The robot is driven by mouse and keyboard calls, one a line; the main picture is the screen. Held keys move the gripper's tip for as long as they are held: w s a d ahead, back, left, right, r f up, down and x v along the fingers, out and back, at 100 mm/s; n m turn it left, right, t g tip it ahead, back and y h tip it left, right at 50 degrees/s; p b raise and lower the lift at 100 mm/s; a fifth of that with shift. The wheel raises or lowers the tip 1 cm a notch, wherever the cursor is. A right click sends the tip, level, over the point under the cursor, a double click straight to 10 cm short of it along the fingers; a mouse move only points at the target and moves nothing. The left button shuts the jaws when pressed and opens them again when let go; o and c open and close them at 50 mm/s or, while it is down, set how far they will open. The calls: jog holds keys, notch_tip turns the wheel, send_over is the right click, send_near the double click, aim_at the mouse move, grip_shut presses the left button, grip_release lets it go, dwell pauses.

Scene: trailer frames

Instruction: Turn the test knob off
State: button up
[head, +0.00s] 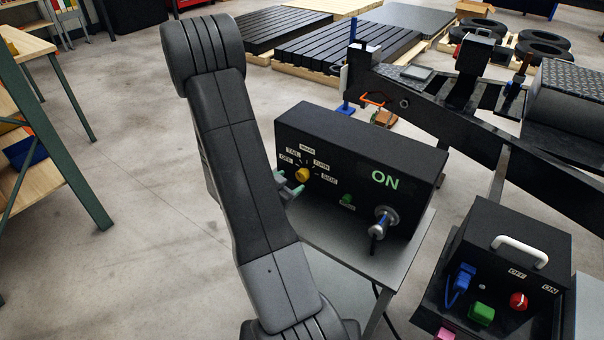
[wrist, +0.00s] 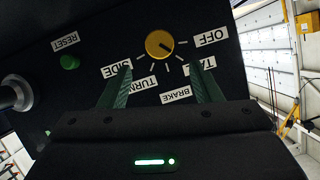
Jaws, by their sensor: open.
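The yellow test knob (head: 302,174) is on the front of a black test box (head: 345,150) on a grey stand, ringed by labels including OFF, TAIL, BRAKE, TURN and SIDE. Green "ON" letters (head: 385,180) show on the box. In the wrist view the knob (wrist: 159,44) appears upside down with its labels; its dark mark points right and slightly down, seemingly near TAIL, though the exact setting is hard to tell. My gripper (wrist: 162,72) is open and empty, its green fingers spread in front of the knob. In the head view my arm partly hides my gripper (head: 288,184).
A green RESET button (head: 347,199) and a silver plug (head: 382,222) are on the same panel. Another black box (head: 515,240) with a red knob (head: 518,300) stands at right. A black trailer frame (head: 440,115) runs behind.

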aim_at(301, 175)
jog(key=p+x, duration=0.1)
jog(key=x, duration=0.7)
jog(key=shift+c, duration=0.2)
jog(key=c, duration=1)
